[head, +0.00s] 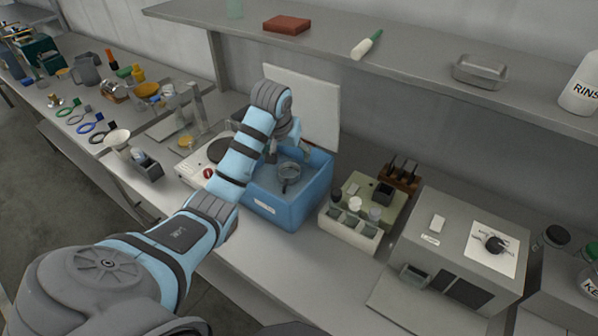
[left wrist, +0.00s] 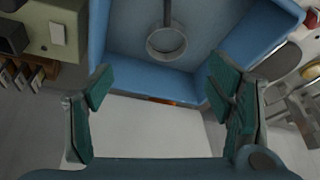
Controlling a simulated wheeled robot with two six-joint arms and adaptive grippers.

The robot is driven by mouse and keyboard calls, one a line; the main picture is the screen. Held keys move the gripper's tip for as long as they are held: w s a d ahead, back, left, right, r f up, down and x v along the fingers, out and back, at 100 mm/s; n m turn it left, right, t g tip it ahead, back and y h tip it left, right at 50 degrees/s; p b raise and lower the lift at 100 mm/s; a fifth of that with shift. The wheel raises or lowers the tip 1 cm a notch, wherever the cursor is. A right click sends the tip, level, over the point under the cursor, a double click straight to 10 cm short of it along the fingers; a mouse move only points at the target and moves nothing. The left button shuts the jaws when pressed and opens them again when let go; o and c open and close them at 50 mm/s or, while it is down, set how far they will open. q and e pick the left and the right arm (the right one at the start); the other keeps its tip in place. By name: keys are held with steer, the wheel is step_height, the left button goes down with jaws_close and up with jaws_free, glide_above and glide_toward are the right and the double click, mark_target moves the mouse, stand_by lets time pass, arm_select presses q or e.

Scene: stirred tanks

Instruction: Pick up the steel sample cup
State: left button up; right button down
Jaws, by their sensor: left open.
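The steel sample cup (head: 288,172) is a small round grey cup with a handle, inside the blue open bin (head: 318,190). In the left wrist view the cup (left wrist: 166,42) shows beyond the fingertips, within the blue bin (left wrist: 130,62), its handle pointing to the top edge. My left gripper (left wrist: 160,92) is open and empty, with green-padded fingers spread wide. In the head view my left gripper (head: 291,140) is above the back part of the bin, apart from the cup and partly hidden by the wrist. My right gripper is not in view.
A white raised panel (head: 312,105) stands behind the bin. Right of it are a tray with small jars (head: 350,228) and a grey box with a dial (head: 462,250). A shelf (head: 400,65) runs above the bench. Several tools and cups crowd the left bench.

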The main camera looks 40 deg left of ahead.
mark_target(288, 173)
arm_select(q)
steer(key=x, duration=0.2)
steer(key=s+x, duration=0.1)
steer(key=x, duration=0.1)
steer(key=b+x, duration=0.1)
steer(key=x, duration=0.2)
steer(key=shift+s+a+f, duration=0.2)
steer(key=shift+a, duration=0.05)
steer(key=x, duration=0.3)
steer(key=w+b+x, duration=0.1)
steer(key=x, duration=0.3)
steer(key=shift+a+r, duration=0.15)
steer(key=shift+r, duration=0.1)
steer(key=shift+s+r, duration=0.2)
steer(key=shift+r, duration=0.05)
steer(key=shift+c, duration=0.6)
steer(key=shift+s, duration=0.1)
steer(key=c, duration=1.3)
steer(key=shift+r, duration=0.15)
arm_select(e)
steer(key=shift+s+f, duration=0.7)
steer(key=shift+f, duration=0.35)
